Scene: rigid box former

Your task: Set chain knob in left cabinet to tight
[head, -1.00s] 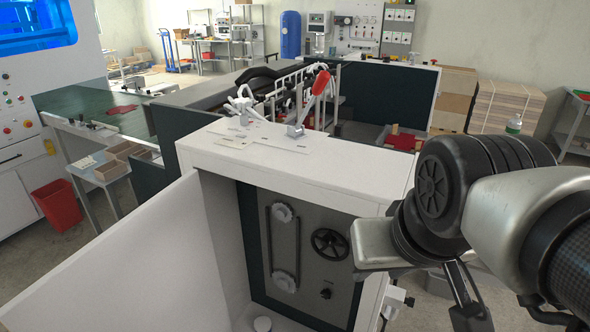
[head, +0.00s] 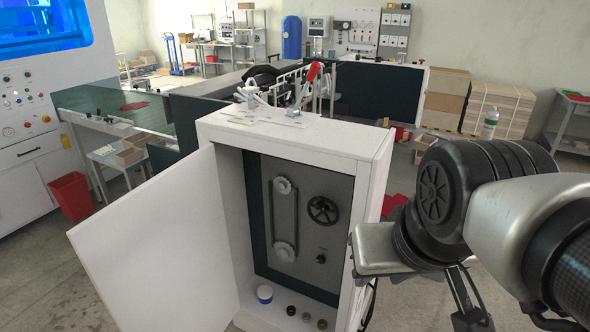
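The white cabinet (head: 232,190) stands in front of me with its door (head: 150,240) swung open to the left. Inside is a grey panel (head: 300,225) with a chain running around two sprockets (head: 284,218). A black spoked handwheel (head: 323,210) sits to the right of the chain. A small black knob (head: 321,258) is below the handwheel; its setting is too small to read. My gripper (head: 505,318) hangs at the lower right, outside the cabinet and apart from it. Its fingers are spread and nothing shows between them, though the frame's bottom edge cuts them off.
A red bin (head: 71,195) is at the left.

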